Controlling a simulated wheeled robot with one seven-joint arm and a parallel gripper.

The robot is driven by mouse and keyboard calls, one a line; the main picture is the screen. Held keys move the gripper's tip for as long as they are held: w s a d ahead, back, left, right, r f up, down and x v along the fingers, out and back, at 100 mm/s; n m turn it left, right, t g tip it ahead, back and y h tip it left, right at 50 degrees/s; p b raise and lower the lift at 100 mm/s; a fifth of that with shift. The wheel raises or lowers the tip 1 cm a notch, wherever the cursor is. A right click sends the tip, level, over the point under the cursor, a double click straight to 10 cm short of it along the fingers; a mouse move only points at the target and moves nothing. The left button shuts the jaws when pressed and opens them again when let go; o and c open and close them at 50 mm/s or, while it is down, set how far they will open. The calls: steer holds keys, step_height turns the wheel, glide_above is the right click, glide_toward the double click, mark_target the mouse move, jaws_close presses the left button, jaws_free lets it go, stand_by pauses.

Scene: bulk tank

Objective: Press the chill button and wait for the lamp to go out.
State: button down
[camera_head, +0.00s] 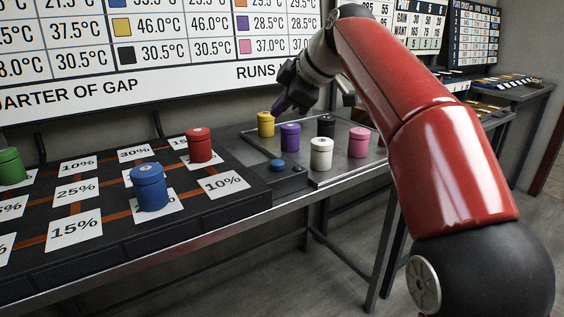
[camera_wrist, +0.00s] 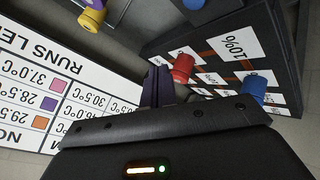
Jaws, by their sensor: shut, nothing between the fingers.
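The blue round button (camera_head: 277,165) sits on a dark box at the right end of the black panel. A small round spot (camera_head: 298,168) is beside it on the box; I cannot tell whether it is a lamp or lit. My gripper (camera_head: 277,110) is shut and empty, pointing down, above and behind the button, near the yellow canister. It is apart from the button. In the wrist view my gripper's fingers (camera_wrist: 156,86) show as a dark closed pair. A blue round shape, probably the button (camera_wrist: 193,4), is at the top edge there.
A metal tray (camera_head: 330,178) holds yellow (camera_head: 265,124), purple (camera_head: 290,137), black (camera_head: 326,126), white (camera_head: 321,153) and pink (camera_head: 359,141) canisters. Red (camera_head: 198,146), blue (camera_head: 150,187) and green (camera_head: 10,167) canisters stand on the percent-marked panel (camera_head: 115,222). A wall chart (camera_head: 180,75) is behind.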

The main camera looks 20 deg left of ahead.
steer(key=b, duration=0.4)
glide_above(282, 164)
step_height(282, 164, down, 7)
steer(key=shift+a+f, duration=0.1)
steer(key=shift+f+b, duration=0.55)
steer(key=shift+f, duration=0.25)
stand_by(1.3)
steer(key=shift+f+b, duration=0.3)
steer(key=shift+f, duration=0.1)
steer(key=shift+f+b, duration=0.5)
steer(key=shift+f, duration=0.05)
stand_by(0.6)
steer(key=shift+r, duration=0.1)
steer(key=shift+r+p, duration=0.85)
steer(key=shift+p, duration=0.1)
steer(key=shift+r, duration=0.15)
